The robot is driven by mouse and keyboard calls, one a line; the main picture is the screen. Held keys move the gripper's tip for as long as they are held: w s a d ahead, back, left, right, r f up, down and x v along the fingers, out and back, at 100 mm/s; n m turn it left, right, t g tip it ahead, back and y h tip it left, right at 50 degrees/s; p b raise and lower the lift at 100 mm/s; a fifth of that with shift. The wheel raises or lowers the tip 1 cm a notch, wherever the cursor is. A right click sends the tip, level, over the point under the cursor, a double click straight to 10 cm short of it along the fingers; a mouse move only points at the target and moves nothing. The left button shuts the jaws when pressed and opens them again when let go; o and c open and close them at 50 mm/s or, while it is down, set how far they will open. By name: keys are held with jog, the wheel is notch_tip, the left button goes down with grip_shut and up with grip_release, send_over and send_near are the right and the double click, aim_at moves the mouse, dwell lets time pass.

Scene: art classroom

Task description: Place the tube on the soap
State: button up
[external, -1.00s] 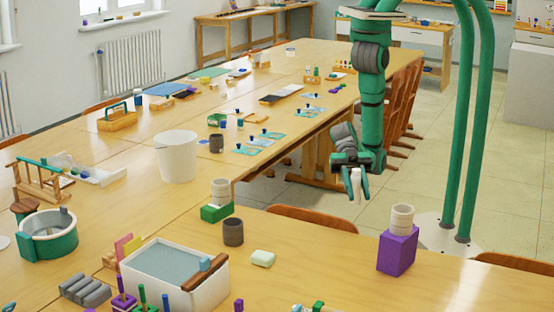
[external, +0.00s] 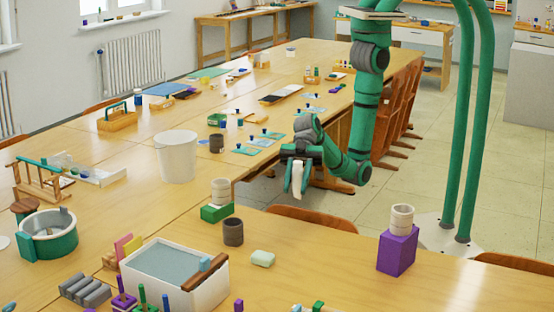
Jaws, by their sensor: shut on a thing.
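My gripper (external: 296,192) is shut on a white tube (external: 297,180), which hangs roughly upright between the green fingers. The gripper and tube show beyond the near table's far edge, above a chair back. The soap (external: 262,258) is a pale, rounded bar lying flat on the near table, lower in the picture and a little left of the gripper. Nothing lies on top of the soap. The tube is clearly apart from it.
A dark grey cup (external: 233,232) stands left of the soap. A white basin (external: 160,290) with a brown brush is farther left. A purple block (external: 397,250) bearing a pale cup stands right. The table between soap and purple block is clear.

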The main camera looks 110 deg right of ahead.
jog(key=w, duration=0.2)
send_over(263, 258)
notch_tip(263, 258, down, 9)
jog(key=shift+w+a+f+t, duration=0.1)
jog(key=shift+w+a+f, duration=0.1)
jog(key=shift+f, duration=0.4)
jog(key=shift+w+a+f+t, duration=0.1)
jog(key=shift+w+f, duration=0.05)
jog(key=shift+f, duration=0.4)
jog(key=shift+w+a+f+t, duration=0.1)
jog(key=shift+w+f, duration=0.1)
jog(key=shift+f, duration=0.4)
jog(key=o, duration=1.1)
jog(key=shift+f, duration=0.15)
